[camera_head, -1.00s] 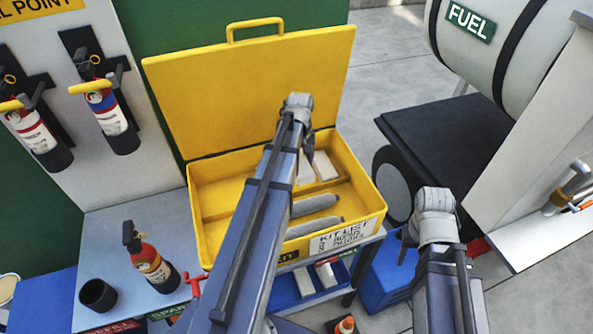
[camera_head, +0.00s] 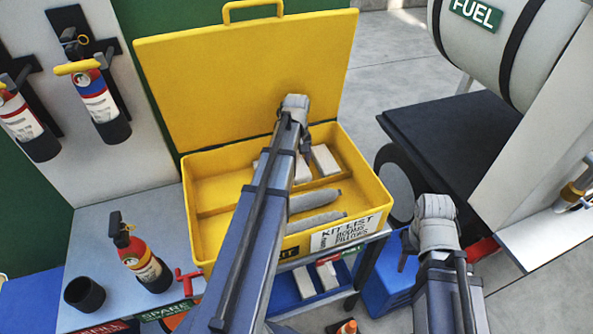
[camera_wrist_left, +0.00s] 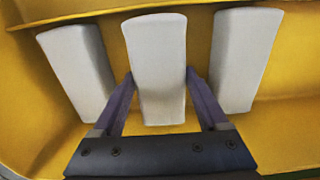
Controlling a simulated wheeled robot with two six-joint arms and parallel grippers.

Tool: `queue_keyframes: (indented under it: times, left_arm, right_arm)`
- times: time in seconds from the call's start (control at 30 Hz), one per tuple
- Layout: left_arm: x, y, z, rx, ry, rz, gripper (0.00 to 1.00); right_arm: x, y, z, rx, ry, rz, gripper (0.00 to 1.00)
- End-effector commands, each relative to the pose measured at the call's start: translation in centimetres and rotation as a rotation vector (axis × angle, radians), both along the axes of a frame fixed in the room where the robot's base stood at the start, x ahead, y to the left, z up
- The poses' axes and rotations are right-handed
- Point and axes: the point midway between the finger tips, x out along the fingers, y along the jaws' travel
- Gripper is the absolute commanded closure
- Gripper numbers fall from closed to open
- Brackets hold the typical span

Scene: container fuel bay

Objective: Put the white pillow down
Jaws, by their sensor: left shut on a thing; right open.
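My left gripper (camera_head: 303,146) reaches down into the open yellow box (camera_head: 213,168). In the left wrist view the gripper (camera_wrist_left: 159,76) is shut on the white pillow (camera_wrist_left: 157,50), one finger along each long side. The pillow lies between two similar white pillows, one on the left (camera_wrist_left: 78,68) and one on the right (camera_wrist_left: 245,58), with gaps between them. Whether its underside touches the box floor cannot be told. In the head view my arm hides part of this row. My right gripper (camera_head: 404,256) is open and empty, right of the box.
The raised lid (camera_head: 245,80) stands behind. A red fire extinguisher (camera_head: 138,250) and a black cup (camera_head: 84,294) stand on the bench at left. A blue bin (camera_head: 385,280) stands at right.

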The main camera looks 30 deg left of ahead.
Motion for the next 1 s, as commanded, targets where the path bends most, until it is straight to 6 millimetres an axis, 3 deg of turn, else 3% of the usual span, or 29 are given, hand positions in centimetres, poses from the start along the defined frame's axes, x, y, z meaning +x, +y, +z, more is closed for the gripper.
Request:
queue_keyframes:
  times: [0.03, 0.47, 0.5, 0.7, 1.0]
  left_arm:
    - [0.00, 0.00, -1.08, 0.000, 0.000, 0.000, 0.78]
    - [0.00, 0.00, -1.33, 0.000, 0.000, 0.000, 0.78]
    - [0.00, 0.00, -1.34, 0.000, 0.000, 0.000, 0.23]
    - [0.00, 0.00, -1.22, 0.000, 0.000, 0.000, 0.00]
    - [0.00, 0.00, -1.11, 0.000, 0.000, 0.000, 0.00]
  right_arm:
    - [0.00, 0.00, -1.09, 0.000, 0.000, 0.000, 0.50]
    - [0.00, 0.00, -1.33, 0.000, 0.000, 0.000, 0.50]
    - [0.00, 0.00, -1.34, 0.000, 0.000, 0.000, 0.50]
    - [0.00, 0.00, -1.22, 0.000, 0.000, 0.000, 0.50]
    - [0.00, 0.01, -1.11, 0.000, 0.000, 0.000, 0.50]
